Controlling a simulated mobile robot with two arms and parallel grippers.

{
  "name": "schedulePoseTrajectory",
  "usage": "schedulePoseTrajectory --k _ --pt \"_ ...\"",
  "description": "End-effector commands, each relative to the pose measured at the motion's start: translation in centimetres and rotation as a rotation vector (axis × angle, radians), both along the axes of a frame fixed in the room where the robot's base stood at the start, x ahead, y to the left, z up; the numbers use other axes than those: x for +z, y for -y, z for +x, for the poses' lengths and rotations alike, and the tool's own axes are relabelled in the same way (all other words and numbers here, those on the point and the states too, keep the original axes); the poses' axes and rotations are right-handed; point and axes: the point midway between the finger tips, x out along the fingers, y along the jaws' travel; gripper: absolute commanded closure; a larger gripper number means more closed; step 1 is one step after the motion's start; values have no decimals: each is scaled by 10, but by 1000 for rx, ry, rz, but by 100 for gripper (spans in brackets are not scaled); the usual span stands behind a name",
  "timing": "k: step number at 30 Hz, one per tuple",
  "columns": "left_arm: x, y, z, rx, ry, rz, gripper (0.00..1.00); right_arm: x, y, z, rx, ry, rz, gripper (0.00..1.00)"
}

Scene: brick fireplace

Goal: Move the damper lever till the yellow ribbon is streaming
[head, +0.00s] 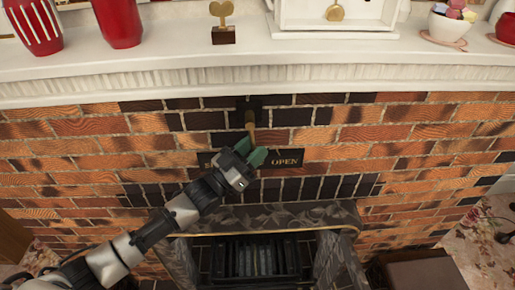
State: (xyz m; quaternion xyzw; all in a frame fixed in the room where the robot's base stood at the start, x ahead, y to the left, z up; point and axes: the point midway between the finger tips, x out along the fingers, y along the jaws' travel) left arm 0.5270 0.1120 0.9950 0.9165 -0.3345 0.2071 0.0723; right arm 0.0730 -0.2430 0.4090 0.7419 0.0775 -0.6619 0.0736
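The damper lever (250,124) is a thin, brass-coloured rod that hangs from a dark plate (249,104) on the brick wall, just under the mantel. My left gripper (252,151) is at the lever's lower end, with its green fingertips on either side of it or just in front. I cannot tell whether they grip it. A dark sign (284,158) behind the gripper reads "OPEN" at its right; the word at its left is mostly hidden, with only an "S" showing. No yellow ribbon shows. My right gripper is not in view.
The white mantel (150,62) juts out above the lever and holds red vases (118,22), a small heart trophy (222,24), a clock and a bowl (450,25). The firebox (255,258) with its stone surround is below. A brown box (420,270) stands at the lower right.

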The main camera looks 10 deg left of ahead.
Motion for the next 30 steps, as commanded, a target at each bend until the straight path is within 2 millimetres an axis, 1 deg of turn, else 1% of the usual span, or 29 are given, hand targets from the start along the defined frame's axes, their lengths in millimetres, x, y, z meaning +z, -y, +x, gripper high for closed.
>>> schedulePoseTrajectory --k 1,9,12,15,19,26,27,29,30 --pt "-5 -7 -7 1 -1 0 62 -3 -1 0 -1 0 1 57" --pt "-25 -45 -54 -1 8 -5 62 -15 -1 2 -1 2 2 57" --pt "-31 -55 -67 -1 10 -5 62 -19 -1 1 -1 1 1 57" --pt "-35 -60 -74 -1 9 -4 62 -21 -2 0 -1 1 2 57" --pt "-38 -61 -76 -1 9 -2 62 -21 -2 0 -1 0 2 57" --pt "-39 -55 -70 -1 2 5 62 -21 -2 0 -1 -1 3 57" --pt "-40 -54 -68 -1 1 7 64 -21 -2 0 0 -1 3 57" --pt "-41 -51 -66 0 -2 15 73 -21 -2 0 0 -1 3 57" --pt "-43 -49 -63 5 -5 29 79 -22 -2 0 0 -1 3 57"
